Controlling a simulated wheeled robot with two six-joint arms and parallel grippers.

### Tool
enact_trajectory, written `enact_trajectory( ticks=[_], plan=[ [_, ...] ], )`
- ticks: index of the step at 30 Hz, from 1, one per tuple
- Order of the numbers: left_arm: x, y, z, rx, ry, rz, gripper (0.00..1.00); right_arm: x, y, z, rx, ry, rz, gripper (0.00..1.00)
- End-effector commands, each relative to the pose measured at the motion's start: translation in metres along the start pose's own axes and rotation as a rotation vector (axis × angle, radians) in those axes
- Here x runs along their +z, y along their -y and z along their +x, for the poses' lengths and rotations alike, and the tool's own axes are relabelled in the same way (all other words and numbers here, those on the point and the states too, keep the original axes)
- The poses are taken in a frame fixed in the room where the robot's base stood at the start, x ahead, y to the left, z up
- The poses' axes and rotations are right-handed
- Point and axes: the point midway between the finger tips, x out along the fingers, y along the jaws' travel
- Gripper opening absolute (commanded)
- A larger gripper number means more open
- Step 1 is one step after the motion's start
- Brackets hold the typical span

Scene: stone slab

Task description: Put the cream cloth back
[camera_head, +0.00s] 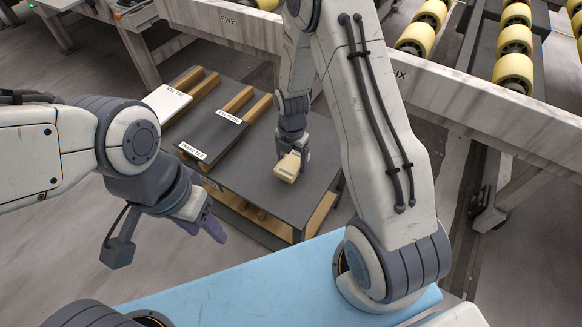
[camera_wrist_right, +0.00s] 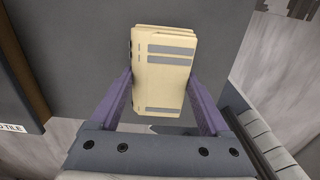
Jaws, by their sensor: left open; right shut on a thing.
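The cream cloth (camera_head: 288,167) is a folded, block-like bundle with grey stripes. It also shows in the right wrist view (camera_wrist_right: 165,65), between my two purple fingers. My right gripper (camera_head: 293,156) is shut on it from above. It is over the right part of a dark, low table (camera_head: 262,165); I cannot tell whether the cloth touches the top. My left gripper (camera_head: 207,226) is open and empty, low at left of centre, apart from the table and the cloth.
On the table's left lie wooden rails (camera_head: 237,102), a white slab (camera_head: 168,102) and a dark slab (camera_head: 212,135) with white labels. The tabletop around the cloth looks bare. Roller conveyors (camera_head: 422,35) marked FIVE and SIX stand behind. A light blue surface (camera_head: 240,285) is in front.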

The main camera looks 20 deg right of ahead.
Motion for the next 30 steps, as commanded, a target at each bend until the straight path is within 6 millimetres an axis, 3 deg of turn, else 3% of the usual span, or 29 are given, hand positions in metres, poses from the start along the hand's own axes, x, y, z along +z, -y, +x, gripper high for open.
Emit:
enact_trajectory(
  ticks=[6,17,18,19,30],
  plan=[
    [0.0,0.001,0.007,0.0,0.0,0.0,0.5,0.0,0.001,0.033,-0.002,-0.001,0.0,0.28],
    [0.001,0.001,0.009,0.0,0.0,0.0,0.5,0.0,0.001,0.036,0.0,0.0,0.001,0.28],
    [0.001,0.001,0.008,0.0,0.0,0.0,0.5,0.001,0.001,0.036,0.0,0.0,0.001,0.88],
    [0.0,0.001,0.008,0.0,0.0,0.0,0.5,0.001,0.001,0.036,0.0,0.0,0.001,0.99],
    [0.0,0.0,0.004,0.0,0.0,0.0,0.5,0.001,0.0,0.026,0.001,0.001,0.0,1.0]
  ],
)
